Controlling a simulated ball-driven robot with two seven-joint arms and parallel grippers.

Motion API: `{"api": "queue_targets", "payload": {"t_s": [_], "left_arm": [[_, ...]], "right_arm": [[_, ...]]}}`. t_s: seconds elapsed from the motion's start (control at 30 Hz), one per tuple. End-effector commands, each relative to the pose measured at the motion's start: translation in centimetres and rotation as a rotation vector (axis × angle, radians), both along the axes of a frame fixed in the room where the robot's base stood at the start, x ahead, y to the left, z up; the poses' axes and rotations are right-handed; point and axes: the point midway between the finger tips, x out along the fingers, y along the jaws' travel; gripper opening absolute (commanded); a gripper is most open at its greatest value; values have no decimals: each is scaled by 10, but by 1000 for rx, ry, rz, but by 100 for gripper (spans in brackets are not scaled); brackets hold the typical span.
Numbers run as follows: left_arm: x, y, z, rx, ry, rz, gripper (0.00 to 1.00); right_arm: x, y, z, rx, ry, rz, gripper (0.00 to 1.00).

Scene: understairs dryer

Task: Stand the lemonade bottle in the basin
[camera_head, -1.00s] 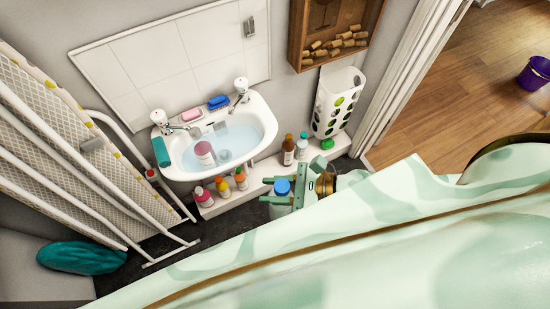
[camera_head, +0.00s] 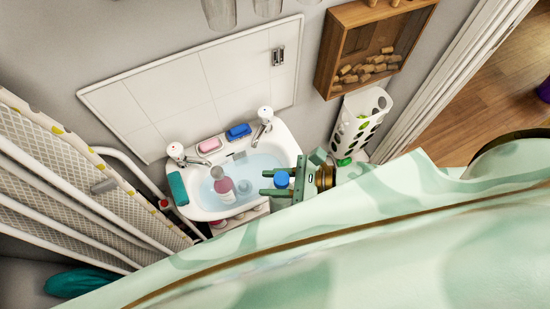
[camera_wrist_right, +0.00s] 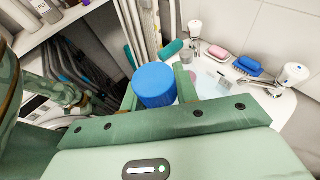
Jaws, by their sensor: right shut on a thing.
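The white basin (camera_head: 288,147) is on the wall, with pale blue water in it. My right gripper (camera_head: 267,182) is shut on a bottle with a blue cap (camera_head: 282,179), which I take for the lemonade bottle. It is at the basin's right front edge in the head view. In the right wrist view the blue cap (camera_wrist_right: 154,85) is between the fingers and hides the body below. The basin (camera_wrist_right: 272,105) is to its right.
Two taps (camera_head: 176,150), a pink soap (camera_head: 209,146) and a blue brush (camera_head: 239,131) are along the basin's back. A teal roll (camera_head: 178,188) lies on its left rim. A white holed holder (camera_head: 358,125) hangs at right. The water's right part looks free.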

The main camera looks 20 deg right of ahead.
Motion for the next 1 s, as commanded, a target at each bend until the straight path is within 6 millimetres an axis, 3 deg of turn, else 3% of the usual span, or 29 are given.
{"api": "queue_targets", "payload": {"t_s": [0.33, 1.0], "left_arm": [[0, 0, 2, 0, -1, 0, 54], [-1, 0, -16, 0, 3, -1, 54]], "right_arm": [[47, 2, 0, 2, -4, -1, 0], [132, 5, -4, 3, -3, -1, 0]]}}
